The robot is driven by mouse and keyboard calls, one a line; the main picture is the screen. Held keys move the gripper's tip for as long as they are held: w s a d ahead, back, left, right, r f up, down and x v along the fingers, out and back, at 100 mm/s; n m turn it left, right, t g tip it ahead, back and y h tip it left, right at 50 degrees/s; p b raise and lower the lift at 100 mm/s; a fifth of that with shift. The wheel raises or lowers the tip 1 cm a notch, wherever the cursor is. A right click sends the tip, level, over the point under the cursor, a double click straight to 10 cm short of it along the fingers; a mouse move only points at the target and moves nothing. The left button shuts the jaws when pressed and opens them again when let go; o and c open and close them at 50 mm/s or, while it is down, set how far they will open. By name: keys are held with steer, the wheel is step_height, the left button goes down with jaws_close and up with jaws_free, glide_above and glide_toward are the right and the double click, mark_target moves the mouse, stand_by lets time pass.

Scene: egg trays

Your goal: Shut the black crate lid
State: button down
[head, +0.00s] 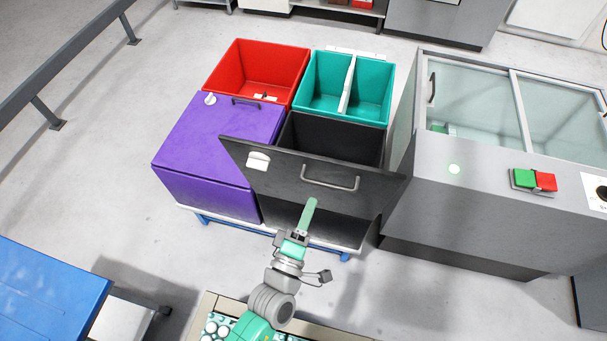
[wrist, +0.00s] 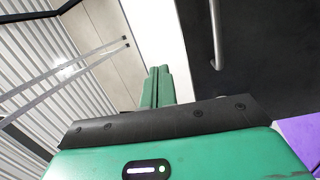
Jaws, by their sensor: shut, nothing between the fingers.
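The black crate (head: 338,136) stands at the front right of a group of crates, its inside showing behind the lid. Its black lid (head: 280,172) is raised and tilted, outer face towards me, with a grey bar handle (head: 331,182) and a white tab (head: 258,161) near its upper edge. My gripper (head: 311,203) has its green fingers together and empty, in front of the lid and below the handle. In the wrist view the fingertips (wrist: 157,72) point beside the dark lid (wrist: 255,50); the handle (wrist: 216,35) shows at right. I cannot tell whether they touch the lid.
A shut purple crate (head: 215,135) is directly left. An open red crate (head: 255,68) and a divided teal crate (head: 372,88) stand behind. A grey glass-topped machine (head: 480,180) stands close on the right. A blue table (head: 45,290) is at the lower left.

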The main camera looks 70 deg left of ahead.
steer(key=s+f+n+g+y, duration=0.1)
steer(key=s+f+n+g, duration=0.15)
steer(key=s+f, duration=0.3)
steer(key=p, duration=0.2)
glide_toward(303, 158)
steer(key=x, duration=0.5)
steer(key=shift+w+r, duration=0.15)
steer(key=shift+r, duration=0.05)
steer(key=shift+x, duration=0.8)
steer(key=shift+f, duration=0.1)
